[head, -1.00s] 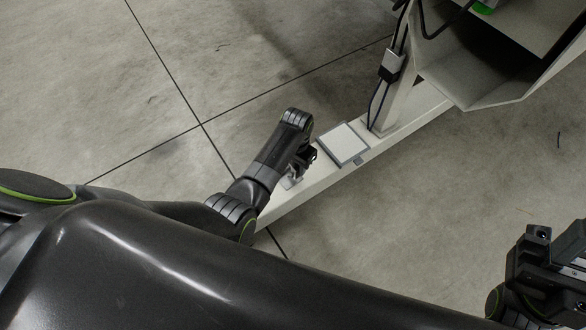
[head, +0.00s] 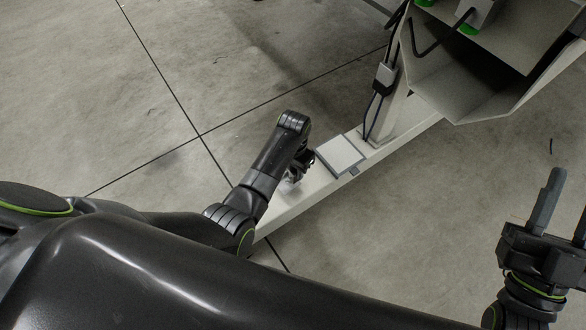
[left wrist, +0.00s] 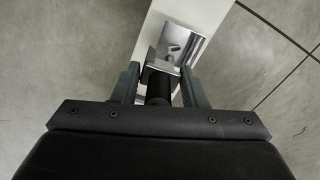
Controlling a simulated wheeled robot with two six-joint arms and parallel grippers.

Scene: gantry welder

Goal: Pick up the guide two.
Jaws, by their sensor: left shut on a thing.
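My left gripper (head: 302,163) is low over the pale beam, beside the flat light pad. In the left wrist view its two fingers (left wrist: 160,82) are closed on the sides of a part with a dark cylinder and a grey block, which I take as the guide two (left wrist: 158,88). The part stands at a shiny metal bracket plate (left wrist: 183,42) on the beam. I cannot tell whether it touches the plate. In the head view the arm largely hides the part. My right gripper (head: 562,205) is at the right edge, fingers up and apart, with nothing seen between them.
The pale beam (head: 318,187) runs diagonally. The light pad (head: 340,155) lies on it, near a post with cables (head: 385,95). A large grey sheet-metal housing (head: 460,85) is at the upper right. Open concrete floor lies on both sides.

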